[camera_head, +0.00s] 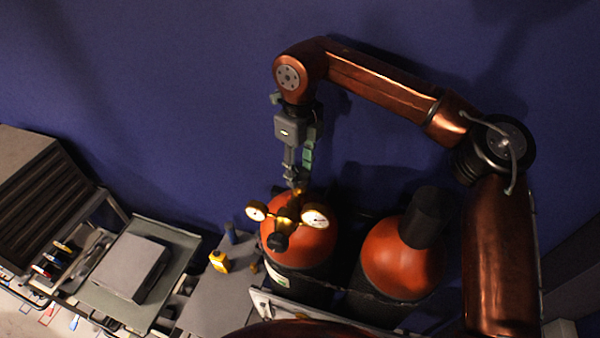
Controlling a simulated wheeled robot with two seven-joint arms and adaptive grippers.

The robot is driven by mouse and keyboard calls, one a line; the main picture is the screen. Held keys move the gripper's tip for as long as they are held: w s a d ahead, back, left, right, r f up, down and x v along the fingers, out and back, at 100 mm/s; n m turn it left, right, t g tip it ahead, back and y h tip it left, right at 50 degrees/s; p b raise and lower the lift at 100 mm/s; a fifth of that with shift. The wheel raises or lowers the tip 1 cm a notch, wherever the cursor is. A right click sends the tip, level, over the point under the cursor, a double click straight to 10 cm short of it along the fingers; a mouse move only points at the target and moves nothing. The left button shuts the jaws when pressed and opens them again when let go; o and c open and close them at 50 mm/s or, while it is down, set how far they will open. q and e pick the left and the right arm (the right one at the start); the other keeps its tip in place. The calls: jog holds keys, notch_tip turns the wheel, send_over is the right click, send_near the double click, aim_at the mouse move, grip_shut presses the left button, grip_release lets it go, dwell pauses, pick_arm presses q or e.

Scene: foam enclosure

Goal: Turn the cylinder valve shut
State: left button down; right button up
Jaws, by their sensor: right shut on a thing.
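A red gas cylinder (311,246) with a dark lower body stands at the middle, below the blue wall. On its top sits a brass valve and regulator (290,213) with two white-faced round gauges (315,216) and a dark knob (278,242). My right gripper (298,186) points down from above and is shut on the top of the cylinder valve. Its fingers hide most of the valve's top part. My left gripper does not show.
A second red cylinder (394,262) with a black cap (426,217) stands to the right. A small yellow object (219,261) sits on a grey surface to the left. Further left are a tray table with a grey box (130,265) and a slatted unit (38,190).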

aim_at(299, 174)
jog(key=m+b, duration=0.1)
jog(key=m, duration=0.3)
jog(key=shift+m+b, duration=0.3)
jog(key=shift+b, duration=0.05)
jog(key=shift+r+m+b, duration=0.15)
jog(key=shift+m+b, duration=0.5)
jog(key=shift+m, duration=1.35)
jog(key=o, duration=1.2)
jog(key=shift+c, duration=0.2)
notch_tip(299, 174, up, 12)
